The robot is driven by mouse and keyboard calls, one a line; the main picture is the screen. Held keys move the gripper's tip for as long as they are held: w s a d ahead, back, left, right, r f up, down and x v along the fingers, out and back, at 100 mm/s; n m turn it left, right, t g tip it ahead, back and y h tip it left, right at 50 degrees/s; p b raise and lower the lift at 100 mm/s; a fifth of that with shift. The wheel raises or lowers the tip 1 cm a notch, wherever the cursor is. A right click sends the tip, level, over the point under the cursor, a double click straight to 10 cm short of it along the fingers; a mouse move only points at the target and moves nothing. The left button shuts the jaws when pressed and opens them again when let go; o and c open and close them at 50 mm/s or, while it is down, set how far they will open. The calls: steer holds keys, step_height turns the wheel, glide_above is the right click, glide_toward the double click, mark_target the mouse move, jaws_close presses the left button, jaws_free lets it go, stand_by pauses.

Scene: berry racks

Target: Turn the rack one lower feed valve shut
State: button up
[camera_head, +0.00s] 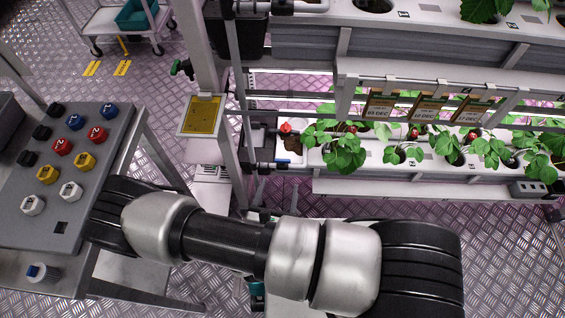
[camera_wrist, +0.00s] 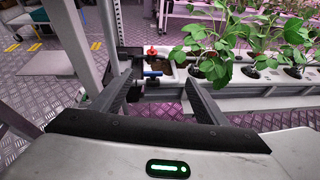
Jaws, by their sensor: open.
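In the wrist view, a valve with a red knob (camera_wrist: 152,52) stands on the pipework at the left end of the lower planting trough. A blue handle (camera_wrist: 153,74) sits just below it on a second pipe. In the head view, the red knob (camera_head: 285,128) and blue handle (camera_head: 282,161) show left of the lower plants. I cannot tell which of the two is the lower feed valve. My gripper (camera_wrist: 164,76) is open and empty. Its fingers frame the two valve parts from the near side, apparently without touching. The head view does not clearly show the gripper.
The lower trough (camera_wrist: 240,82) with leafy plants runs right from the valves. A grey post (camera_wrist: 66,35) stands close to the left.

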step_height(320, 180, down, 4)
steer(key=n+y, duration=0.2)
steer(key=b, duration=0.5)
glide_toward(282, 161)
steer(key=x, duration=0.7)
steer(key=shift+w+f, duration=0.2)
steer(key=shift+w, duration=0.1)
steer(key=c, duration=1.1)
steer(key=shift+o, duration=0.2)
steer(key=shift+h, duration=0.3)
